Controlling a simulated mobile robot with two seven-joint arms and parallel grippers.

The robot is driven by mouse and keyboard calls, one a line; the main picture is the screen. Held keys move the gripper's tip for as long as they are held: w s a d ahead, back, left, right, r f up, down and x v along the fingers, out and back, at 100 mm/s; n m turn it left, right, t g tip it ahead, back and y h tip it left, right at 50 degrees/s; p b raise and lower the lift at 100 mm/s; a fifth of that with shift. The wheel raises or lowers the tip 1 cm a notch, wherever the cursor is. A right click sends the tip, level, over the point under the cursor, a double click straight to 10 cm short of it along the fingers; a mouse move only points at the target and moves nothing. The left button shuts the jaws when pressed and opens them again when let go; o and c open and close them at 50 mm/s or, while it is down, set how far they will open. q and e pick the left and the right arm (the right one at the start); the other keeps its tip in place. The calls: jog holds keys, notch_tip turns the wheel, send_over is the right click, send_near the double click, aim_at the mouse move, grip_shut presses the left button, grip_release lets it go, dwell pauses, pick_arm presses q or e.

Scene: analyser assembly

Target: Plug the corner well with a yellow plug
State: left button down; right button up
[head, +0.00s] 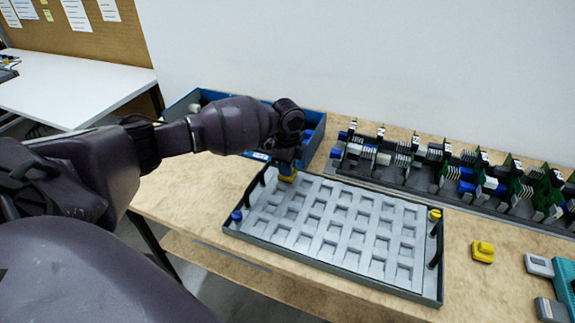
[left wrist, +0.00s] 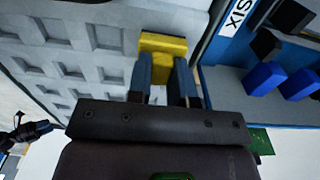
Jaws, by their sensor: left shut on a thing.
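The light grey tray of square wells (head: 439,275), in a dark frame, lies on the wooden bench. My left gripper (head: 287,170) is at the tray's far left corner, pointing down. It is shut on a yellow plug (head: 287,179), which shows below the fingertips. In the left wrist view the yellow plug (left wrist: 163,43) sits between the two blue-grey fingers (left wrist: 163,75), close to the tray's edge. The corner well under it is hidden, so I cannot tell whether the plug is seated or just above.
A blue bin (head: 182,106) stands behind the tray. A yellow block (head: 483,251) lies to the right. A rack of green boards (head: 510,195) fills the back right.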

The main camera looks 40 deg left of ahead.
dwell(0.8)
pick_arm(q)
jog(key=shift+f, duration=0.3)
dwell(0.7)
jog(key=c, duration=0.9)
grip_release()
jog(key=shift+c, duration=0.2)
jog(key=c, duration=0.4)
jog(key=shift+o, duration=0.2)
jog(key=shift+r+p, duration=0.2)
jog(key=shift+p, duration=0.15)
jog(key=shift+r+p, duration=0.5)
jog(key=shift+r, duration=0.15)
